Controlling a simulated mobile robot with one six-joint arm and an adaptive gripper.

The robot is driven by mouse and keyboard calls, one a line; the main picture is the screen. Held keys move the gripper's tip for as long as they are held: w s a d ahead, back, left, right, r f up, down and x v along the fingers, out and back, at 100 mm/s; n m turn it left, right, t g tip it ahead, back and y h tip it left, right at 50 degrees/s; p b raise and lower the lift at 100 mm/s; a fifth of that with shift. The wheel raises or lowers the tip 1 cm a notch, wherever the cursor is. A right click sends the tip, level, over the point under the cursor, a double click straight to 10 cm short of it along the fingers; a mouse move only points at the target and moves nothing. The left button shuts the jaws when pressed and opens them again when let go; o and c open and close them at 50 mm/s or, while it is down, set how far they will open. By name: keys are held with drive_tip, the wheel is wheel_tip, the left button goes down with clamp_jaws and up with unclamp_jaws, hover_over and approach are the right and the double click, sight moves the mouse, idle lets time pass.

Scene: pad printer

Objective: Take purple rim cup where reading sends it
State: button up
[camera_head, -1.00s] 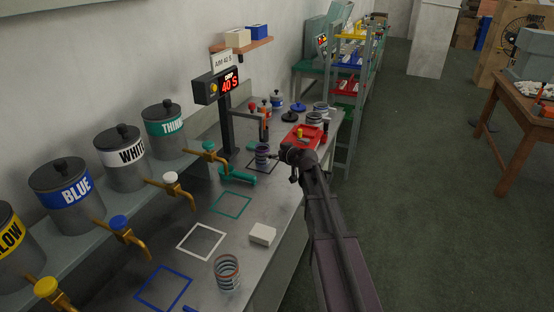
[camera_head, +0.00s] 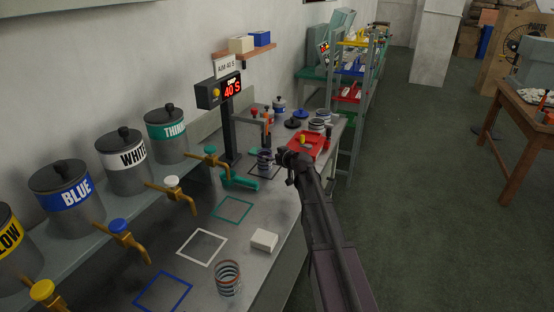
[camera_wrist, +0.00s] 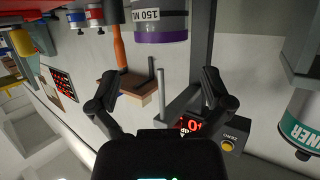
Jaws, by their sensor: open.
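In the wrist view the cup (camera_wrist: 159,22) appears upside down, with a purple band and a "150 ML" label. My gripper (camera_wrist: 160,85) is open and empty, its fingers spread below the cup in that picture and apart from it. In the head view my gripper (camera_head: 287,160) is just right of the cup; its fingers are hard to make out. The red readout (camera_head: 232,90) shows "40 S", and the sign (camera_head: 226,68) above reads "AIM 40 S".
Teal (camera_head: 233,208), white (camera_head: 184,255) and blue (camera_head: 142,304) outlined squares lie empty on the bench, below the labelled pots' taps. A striped cup (camera_head: 228,281) and a white block (camera_head: 264,240) stand near the front. A red tray (camera_head: 316,145) lies right of my gripper.

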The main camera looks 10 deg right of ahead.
sight(261, 151)
drive_tip(key=b+x, duration=0.3)
drive_tip(key=x, duration=0.6)
drive_tip(key=shift+w+a+f, duration=0.15)
drive_tip(key=shift+w, duration=0.05)
drive_tip(key=c, duration=1)
drive_tip(key=shift+r+p, duration=0.85)
drive_tip(key=shift+p, duration=0.05)
drive_tip(key=shift+c, duration=0.2)
drive_tip(key=shift+s, duration=0.15)
drive_tip(key=shift+s, duration=5.4)
drive_tip(key=shift+r, duration=0.1)
drive_tip(key=shift+r+p, duration=2.4)
drive_tip(key=shift+p, duration=0.1)
